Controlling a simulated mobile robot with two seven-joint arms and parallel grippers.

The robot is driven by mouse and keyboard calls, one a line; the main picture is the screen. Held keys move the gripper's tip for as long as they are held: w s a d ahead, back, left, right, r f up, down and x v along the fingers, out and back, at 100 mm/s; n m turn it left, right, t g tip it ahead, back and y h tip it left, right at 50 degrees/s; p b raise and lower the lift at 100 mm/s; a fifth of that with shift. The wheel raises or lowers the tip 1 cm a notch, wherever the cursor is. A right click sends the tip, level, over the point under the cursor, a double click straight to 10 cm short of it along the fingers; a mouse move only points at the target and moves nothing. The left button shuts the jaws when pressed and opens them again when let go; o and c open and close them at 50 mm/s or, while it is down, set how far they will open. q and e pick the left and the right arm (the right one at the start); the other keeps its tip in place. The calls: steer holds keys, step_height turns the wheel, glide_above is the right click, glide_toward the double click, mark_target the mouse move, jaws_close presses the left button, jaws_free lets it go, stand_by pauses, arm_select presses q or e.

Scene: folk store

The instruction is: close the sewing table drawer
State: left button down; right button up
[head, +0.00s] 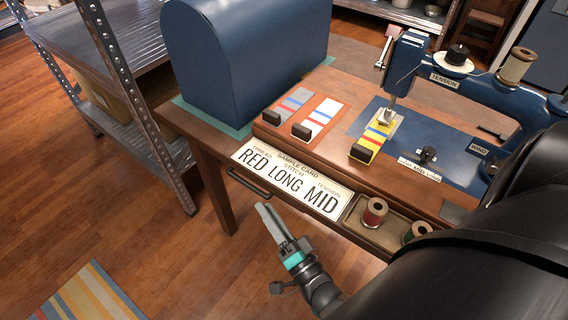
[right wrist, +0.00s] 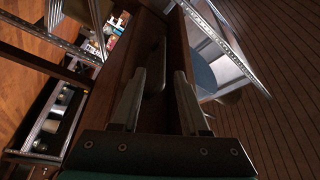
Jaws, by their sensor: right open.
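The wooden sewing table (head: 212,172) stands in the middle of the head view. I cannot tell clearly how far the drawer stands out. My right gripper (head: 266,212) is open and empty in front of the table, just below and right of the handle, apart from it in the head view. In the right wrist view, the two fingers (right wrist: 160,75) are spread before a brown wooden surface, with a dark bar shape between them. My left gripper is not in view.
A card reading RED LONG MID (head: 290,184) lies along the table's front, beside a tray (head: 372,232) with thread spools. A blue sewing machine (head: 475,92) and a blue domed cover (head: 245,60) stand on top. A metal shelf (head: 135,90) is at left.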

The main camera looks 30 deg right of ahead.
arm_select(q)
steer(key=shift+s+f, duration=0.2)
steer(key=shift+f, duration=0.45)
arm_select(e)
steer(key=v, duration=0.6)
steer(key=shift+s, duration=0.2)
steer(key=shift+f, duration=0.1)
steer(key=s+f+n+g+p, duration=0.4)
steer(key=f+n+g+p, duration=0.5)
steer(key=f, duration=0.6)
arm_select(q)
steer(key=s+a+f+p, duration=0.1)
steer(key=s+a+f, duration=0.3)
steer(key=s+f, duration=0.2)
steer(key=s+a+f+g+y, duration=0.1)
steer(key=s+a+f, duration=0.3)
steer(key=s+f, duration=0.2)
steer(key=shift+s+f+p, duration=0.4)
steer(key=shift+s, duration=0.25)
arm_select(e)
steer(key=s+d+f+n+g, duration=0.2)
steer(key=s+d+g, duration=0.1)
steer(key=s, duration=0.3)
steer(key=s+d+f+n+g+h, duration=0.1)
steer(key=s+d+f+n+g, duration=0.1)
steer(key=s+g, duration=0.4)
steer(key=shift+s+d+f+n, duration=0.4)
steer(key=shift+d+f, duration=0.1)
steer(key=shift+f, duration=0.35)
